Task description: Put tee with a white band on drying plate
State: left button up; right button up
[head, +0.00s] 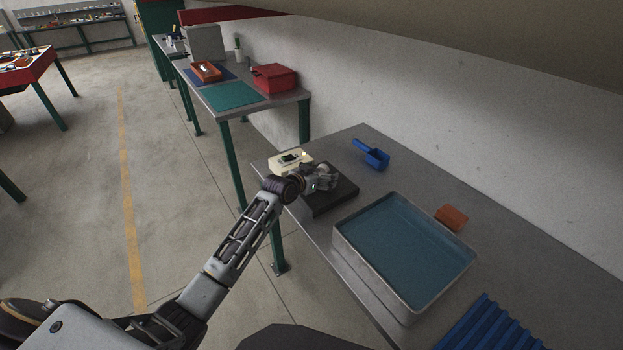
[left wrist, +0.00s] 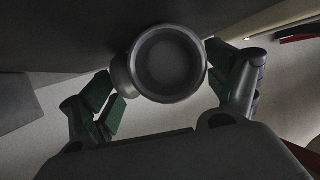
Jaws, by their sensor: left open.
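My left gripper (head: 325,178) is over the dark slab (head: 336,201) near the left end of the bench. In the left wrist view a grey metal fitting with a round, hollow end (left wrist: 166,65) sits between its two open fingers. The right finger is very close to the fitting; whether it touches is unclear. The rest of the fitting's shape is hidden, and no white band shows on the visible part. A blue ribbed plate (head: 490,325) lies at the bench's near right edge, partly cut off. My right gripper is out of view.
A grey tub (head: 340,246) of blue liquid stands mid-bench, right of the slab. An orange block (head: 452,217) lies behind it. A blue scoop (head: 375,157) lies toward the wall.

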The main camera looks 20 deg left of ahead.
pick_arm(q)
jog(key=shift+s+a+r, duration=0.2)
jog(key=shift+s, duration=0.4)
jog(key=shift+v, duration=1.2)
jog(key=shift+s+a+r, duration=0.2)
jog(key=shift+s+r, duration=0.1)
jog(key=shift+s, duration=0.35)
jog(key=v, duration=0.4)
jog(key=shift+s, duration=0.15)
jog(key=shift+v, duration=0.75)
jog(key=shift+s+a+r, duration=0.15)
jog(key=shift+s+r, duration=0.05)
jog(key=shift+s, duration=0.2)
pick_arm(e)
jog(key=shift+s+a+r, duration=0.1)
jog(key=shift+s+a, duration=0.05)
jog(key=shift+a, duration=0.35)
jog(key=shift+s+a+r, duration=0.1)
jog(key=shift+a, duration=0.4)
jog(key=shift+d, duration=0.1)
